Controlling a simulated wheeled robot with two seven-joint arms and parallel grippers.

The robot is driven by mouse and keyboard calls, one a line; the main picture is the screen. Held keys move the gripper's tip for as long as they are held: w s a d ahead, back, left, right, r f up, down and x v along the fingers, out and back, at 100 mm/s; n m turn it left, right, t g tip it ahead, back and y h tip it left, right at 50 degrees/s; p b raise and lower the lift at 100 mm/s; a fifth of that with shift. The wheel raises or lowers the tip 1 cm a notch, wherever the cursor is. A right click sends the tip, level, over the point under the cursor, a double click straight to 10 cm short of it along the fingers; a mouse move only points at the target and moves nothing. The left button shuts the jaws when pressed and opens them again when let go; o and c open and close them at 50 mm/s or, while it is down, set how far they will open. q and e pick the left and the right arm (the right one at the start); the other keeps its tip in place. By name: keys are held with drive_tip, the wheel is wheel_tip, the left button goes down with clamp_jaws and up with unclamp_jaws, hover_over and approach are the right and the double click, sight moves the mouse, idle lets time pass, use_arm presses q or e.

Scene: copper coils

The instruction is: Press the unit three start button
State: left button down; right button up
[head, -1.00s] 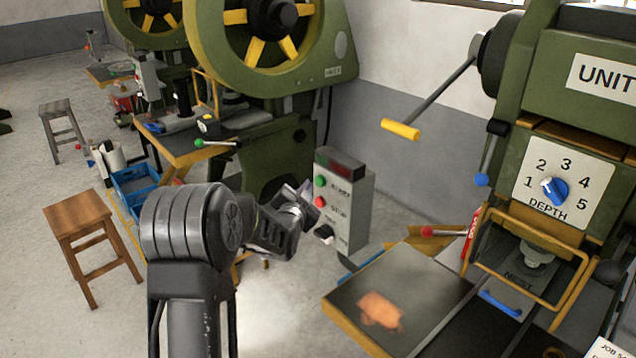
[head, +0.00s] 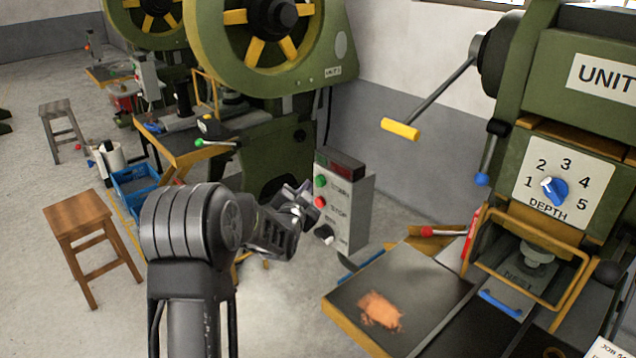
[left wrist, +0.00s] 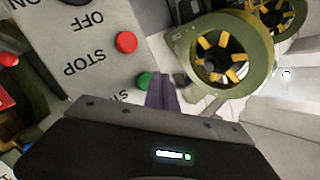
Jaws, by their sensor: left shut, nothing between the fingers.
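A grey control box (head: 345,205) stands between two green presses. Its front carries a green start button (head: 320,181), a red stop button (head: 321,206) and a dark on/off switch (head: 323,233). My left gripper (head: 306,190) is shut and empty, its tips just in front of the box near the green button. In the left wrist view, the shut fingers (left wrist: 160,90) are beside the green button (left wrist: 145,81); I cannot tell whether they touch it. The red button (left wrist: 126,42) and upside-down STOP lettering also show there. My right gripper is not in view.
The press at right (head: 590,110) bears a partly cut-off UNIT sign and a depth dial (head: 554,191). Its grey table (head: 440,270) holds a copper-coloured patch. A wooden stool (head: 78,220) stands at left.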

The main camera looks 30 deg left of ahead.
use_arm(q)
drive_tip(key=shift+w+d+b, duration=0.15)
drive_tip(key=shift+w+b, duration=0.25)
drive_tip(key=shift+w+d, duration=0.15)
drive_tip(key=shift+w, duration=0.3)
idle(0.9)
drive_tip(key=shift+b, duration=0.3)
drive_tip(key=shift+s+a+b, duration=0.25)
drive_tip(key=shift+s+b, duration=0.1)
drive_tip(key=shift+s, duration=0.5)
